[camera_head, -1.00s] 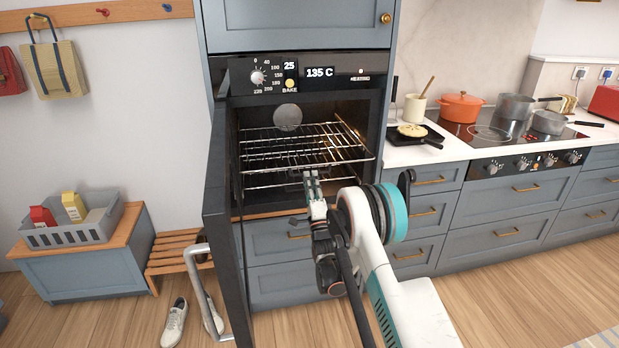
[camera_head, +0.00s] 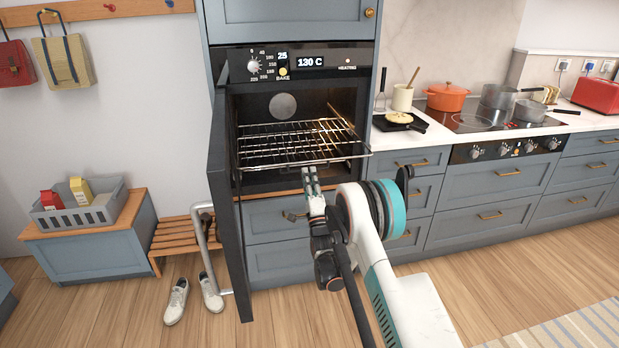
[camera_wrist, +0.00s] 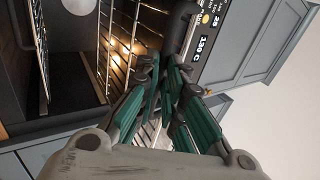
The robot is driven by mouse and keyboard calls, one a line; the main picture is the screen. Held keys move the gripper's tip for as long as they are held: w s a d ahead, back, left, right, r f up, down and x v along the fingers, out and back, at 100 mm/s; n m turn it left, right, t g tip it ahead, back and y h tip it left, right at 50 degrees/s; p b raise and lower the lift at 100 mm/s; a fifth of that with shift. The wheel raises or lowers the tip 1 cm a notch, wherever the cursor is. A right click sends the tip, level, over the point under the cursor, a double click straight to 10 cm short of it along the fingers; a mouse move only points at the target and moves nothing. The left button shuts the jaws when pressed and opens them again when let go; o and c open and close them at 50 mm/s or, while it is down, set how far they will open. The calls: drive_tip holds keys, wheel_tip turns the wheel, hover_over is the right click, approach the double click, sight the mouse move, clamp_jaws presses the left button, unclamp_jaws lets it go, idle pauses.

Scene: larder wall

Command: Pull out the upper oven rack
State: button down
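The upper oven rack (camera_head: 285,147), a silver wire grid, sticks partly out of the open oven (camera_head: 345,100), level. It also shows in the wrist view (camera_wrist: 117,50). My gripper (camera_head: 309,170) is at the middle of the rack's front edge. In the wrist view its green-padded fingers (camera_wrist: 158,72) come together at the rack's front bar, and they look shut on it. The fingertips partly hide the bar there. A lower rack (camera_wrist: 39,60) shows at the left of the wrist view.
The oven door (camera_head: 225,200) stands open on the left, its handle (camera_head: 207,250) facing left. A bench with a grey crate (camera_head: 85,215) and white shoes (camera_head: 177,300) lie beyond it. Drawers (camera_head: 415,190) are on the right. Floor in front is clear.

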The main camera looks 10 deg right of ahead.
drive_tip(key=c, duration=1.7)
unclamp_jaws()
drive_tip(key=v, duration=0.7)
drive_tip(key=shift+f, duration=0.2)
drive_tip(key=shift+s, duration=0.15)
